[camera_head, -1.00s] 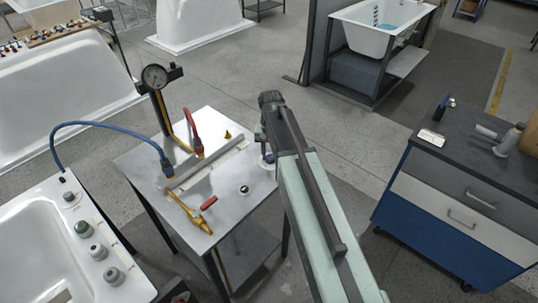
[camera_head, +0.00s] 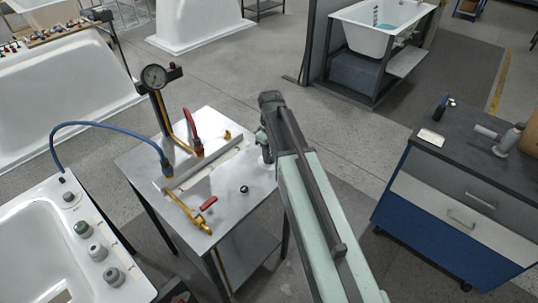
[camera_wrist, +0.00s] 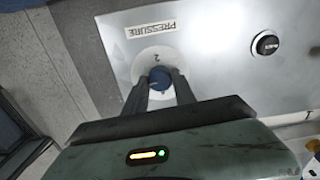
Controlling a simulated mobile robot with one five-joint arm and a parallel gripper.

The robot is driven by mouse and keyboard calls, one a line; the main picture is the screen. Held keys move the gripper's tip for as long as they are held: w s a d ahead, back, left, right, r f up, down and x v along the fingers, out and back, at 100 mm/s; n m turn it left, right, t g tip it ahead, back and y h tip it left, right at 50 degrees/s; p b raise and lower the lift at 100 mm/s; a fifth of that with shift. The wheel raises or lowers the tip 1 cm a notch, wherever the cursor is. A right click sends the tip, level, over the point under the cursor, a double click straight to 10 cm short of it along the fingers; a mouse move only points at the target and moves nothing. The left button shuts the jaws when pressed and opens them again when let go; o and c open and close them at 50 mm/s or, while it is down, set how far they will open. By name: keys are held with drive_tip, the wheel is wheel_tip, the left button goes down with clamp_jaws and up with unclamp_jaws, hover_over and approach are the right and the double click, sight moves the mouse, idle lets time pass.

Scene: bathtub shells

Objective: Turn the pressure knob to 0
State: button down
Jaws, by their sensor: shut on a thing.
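The pressure knob (camera_wrist: 160,80) is a round blue knob on a white round dial (camera_wrist: 146,63) in the wrist view. A digit that looks like 2 shows on the dial above the knob. The PRESSURE label (camera_wrist: 153,27) is on the metal plate and reads upside down. My gripper (camera_wrist: 161,86) is shut on the knob, one finger at each side. In the head view my gripper (camera_head: 264,143) is at the right edge of the metal bench (camera_head: 228,190) and hides the knob. The knob's exact pointing direction cannot be told.
A black button (camera_wrist: 266,43) is on the plate right of the knob. A pressure gauge (camera_head: 154,76) stands on a post at the bench's back. Red and blue hoses, a pipe and brass fittings lie left of my gripper. A blue-and-grey cabinet (camera_head: 455,200) stands at right.

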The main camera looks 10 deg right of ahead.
drive_tip(key=n, duration=0.4)
drive_tip(key=shift+s+n, duration=0.1)
drive_tip(key=shift+n, duration=0.2)
drive_tip(key=n, duration=0.4)
drive_tip(key=shift+n, duration=0.3)
drive_tip(key=n, duration=0.4)
drive_tip(key=shift+n, duration=1.9)
drive_tip(key=c, duration=1)
unclamp_jaws()
